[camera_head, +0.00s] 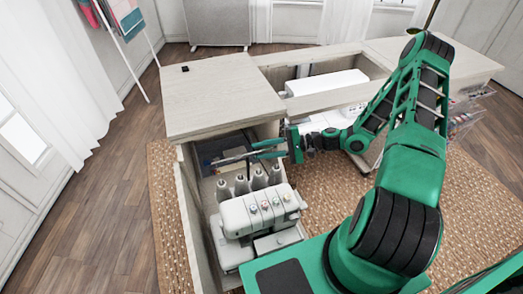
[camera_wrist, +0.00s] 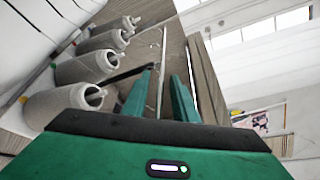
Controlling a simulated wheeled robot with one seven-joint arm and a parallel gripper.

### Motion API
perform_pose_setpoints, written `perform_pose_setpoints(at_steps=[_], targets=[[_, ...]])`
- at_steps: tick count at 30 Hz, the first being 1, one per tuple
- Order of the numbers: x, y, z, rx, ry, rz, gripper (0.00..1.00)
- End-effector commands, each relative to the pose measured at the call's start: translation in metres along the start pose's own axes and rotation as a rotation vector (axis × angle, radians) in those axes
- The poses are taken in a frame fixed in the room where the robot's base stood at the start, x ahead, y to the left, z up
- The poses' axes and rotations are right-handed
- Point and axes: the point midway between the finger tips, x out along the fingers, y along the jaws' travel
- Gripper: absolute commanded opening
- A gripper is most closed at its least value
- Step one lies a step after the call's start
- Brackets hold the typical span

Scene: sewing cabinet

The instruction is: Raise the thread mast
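In the wrist view a thin pale rod (camera_wrist: 164,48), which looks like part of the mast, runs into the gap between my fingers. My gripper (camera_head: 268,149) is behind and above the spools at the mast's right end. Its two fingers are apart, also in the wrist view (camera_wrist: 160,95), with the rod between them; I cannot tell whether either finger touches it. The white serger (camera_head: 245,214) stands in the open cabinet bay, in front of several grey spools (camera_head: 241,185).
The raised wooden cabinet top (camera_head: 222,95) lies just behind my gripper. The bay's left wall (camera_head: 189,205) stands close beside the serger. A white sewing machine (camera_head: 327,84) sits in the cabinet's rear opening. The woven rug (camera_head: 330,185) right of the bay is partly clear.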

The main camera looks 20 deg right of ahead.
Motion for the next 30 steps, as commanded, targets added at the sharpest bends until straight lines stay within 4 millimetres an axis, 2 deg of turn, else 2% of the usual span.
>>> perform_pose_setpoints(at_steps=[5,9,30], targets=[[0.0,0.0,0.0001,0.0,0.0,0.0,0.26],[-0.0001,0.0,0.0001,0.0,0.0,0.0,0.0],[-0.0006,0.0002,0.0,0.0,0.0,0.0,0.0]])
